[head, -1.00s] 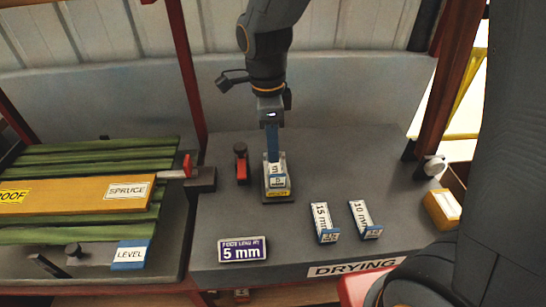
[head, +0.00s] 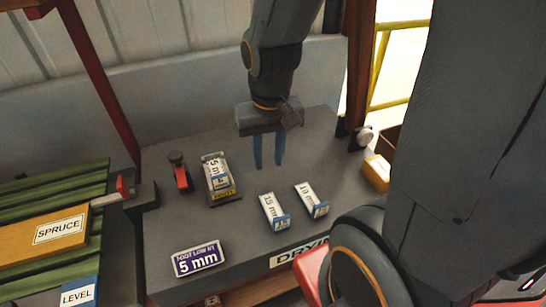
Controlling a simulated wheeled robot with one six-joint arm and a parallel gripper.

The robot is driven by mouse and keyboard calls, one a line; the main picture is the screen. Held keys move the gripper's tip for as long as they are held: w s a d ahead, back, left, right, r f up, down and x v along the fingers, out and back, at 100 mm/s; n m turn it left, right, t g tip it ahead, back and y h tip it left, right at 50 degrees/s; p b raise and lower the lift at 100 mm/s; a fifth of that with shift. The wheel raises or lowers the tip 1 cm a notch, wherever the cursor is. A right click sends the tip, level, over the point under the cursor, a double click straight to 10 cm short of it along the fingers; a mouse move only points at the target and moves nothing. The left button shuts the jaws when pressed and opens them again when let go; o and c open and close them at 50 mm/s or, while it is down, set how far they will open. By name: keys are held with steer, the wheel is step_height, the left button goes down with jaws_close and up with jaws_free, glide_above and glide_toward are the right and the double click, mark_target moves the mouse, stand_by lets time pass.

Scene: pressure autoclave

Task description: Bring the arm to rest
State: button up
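My gripper (head: 267,152) hangs from my arm above the grey table (head: 165,222). Its two blue fingers are apart with nothing between them. It points down, to the right of the 5 mm block (head: 216,172), which rests in a dark holder with a yellow label. The 15 mm block (head: 273,211) and the 10 mm block (head: 311,200) lie on the table in front of the gripper, apart from it.
A purple 5 mm sign (head: 198,260) stands near the table's front edge. A red-handled clamp (head: 181,173) is left of the holder. Green slats with a SPRUCE board (head: 60,231) are at left. A yellow box (head: 377,172) is at right. A dark red post (head: 100,85) rises behind.

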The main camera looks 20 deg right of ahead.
steer(key=shift+s+d+f+n, duration=0.1)
steer(key=shift+s+d+n, duration=0.35)
steer(key=shift+n, duration=0.35)
steer(key=shift+w+a, duration=0.1)
steer(key=shift+a, duration=0.05)
